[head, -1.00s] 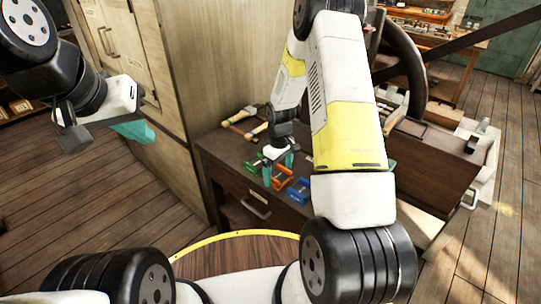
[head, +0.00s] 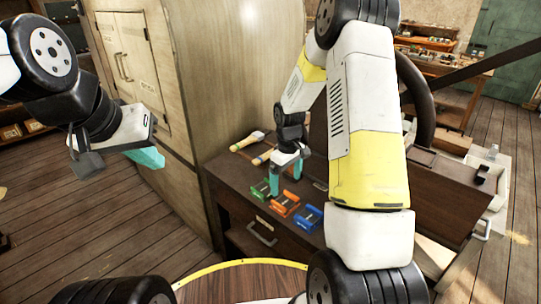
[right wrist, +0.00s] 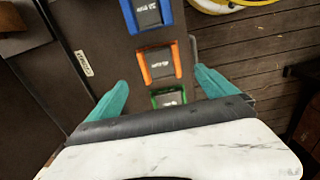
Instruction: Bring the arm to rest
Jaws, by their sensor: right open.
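My right gripper (head: 286,186) hangs above the dark cabinet top, its two teal fingers apart and nothing between them. Just in front of it lie three small framed pieces in a row: green (head: 261,190), orange (head: 284,205) and blue (head: 308,216). In the right wrist view the orange piece (right wrist: 159,63) and blue piece (right wrist: 146,14) lie beyond the fingers, and the green piece (right wrist: 169,98) is partly hidden by the gripper body. My left gripper (head: 148,157) is out over the floor at the left; its finger gap does not show.
The dark cabinet (head: 235,205) has a drawer with a metal handle (head: 261,234). Tools with wooden handles (head: 250,141) lie at its back. A dark handwheel (head: 416,85) stands behind my right arm. A tall wooden cupboard (head: 235,60) is at the left.

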